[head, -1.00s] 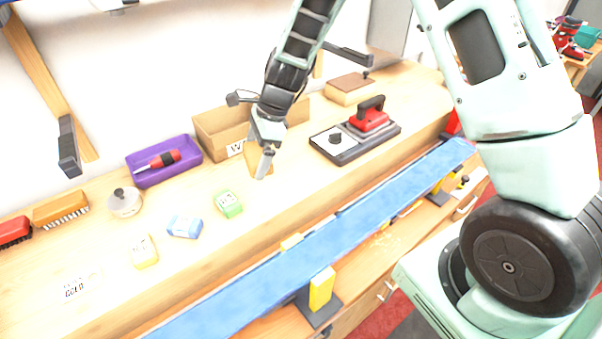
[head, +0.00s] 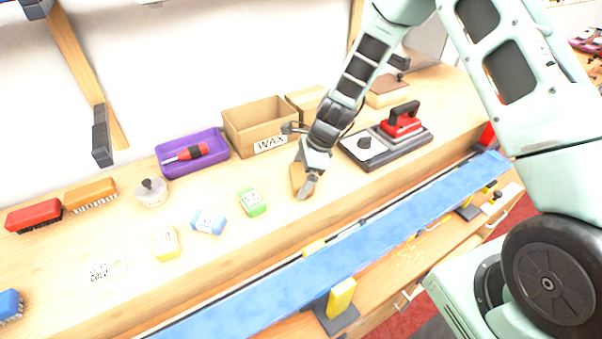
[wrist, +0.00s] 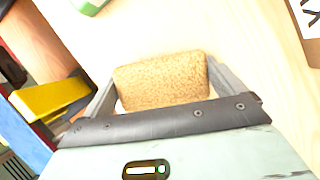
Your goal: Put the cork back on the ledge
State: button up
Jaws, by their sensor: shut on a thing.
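The cork (head: 296,178) is a tan, speckled block. In the wrist view the cork (wrist: 165,82) sits between the two fingers of my gripper (wrist: 160,92), which is shut on it. In the head view my gripper (head: 306,186) is low over the wooden ledge (head: 180,270), right of a green wax block and in front of the WAX box. My fingers partly hide the cork there. I cannot tell whether its underside touches the ledge.
The green block (head: 252,202), blue block (head: 208,221) and yellow block (head: 166,244) lie left on the ledge. Behind stand the WAX box (head: 241,132) and purple tray (head: 218,161). A red iron (head: 403,121) is right. A long blue ski (head: 330,270) runs along the front.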

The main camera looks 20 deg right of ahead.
jog(key=shift+f, duration=0.2)
jog(key=shift+f, duration=0.15)
jog(key=o, duration=0.6)
jog(key=w+b+v, duration=0.1)
jog(key=b+v, duration=0.1)
jog(key=v, duration=1)
jog(key=s+a+r+n+g, duration=0.1)
jog(key=s+a+r+n, duration=0.25)
jog(key=s+n, duration=0.2)
jog(key=s+a+r+n+h, duration=0.1)
jog(key=s+a+r+n, duration=0.1)
jog(key=s+a+n, duration=0.3)
jog(key=s+a+r+n+g, duration=0.1)
jog(key=s+a+r+n, duration=0.2)
jog(key=s+n, duration=0.3)
jog(key=s+n+h, duration=0.1)
jog(key=s+n, duration=0.2)
jog(key=s, duration=0.2)
jog(key=s+r+n+h, duration=0.1)
jog(key=s+n, duration=0.3)
jog(key=s+r+n+t, duration=0.1)
jog(key=s+n, duration=0.3)
jog(key=s, duration=0.1)
jog(key=shift+s+d+n+h, duration=0.25)
jog(key=shift+s+d+h, duration=0.05)
jog(key=shift+d+h, duration=0.1)
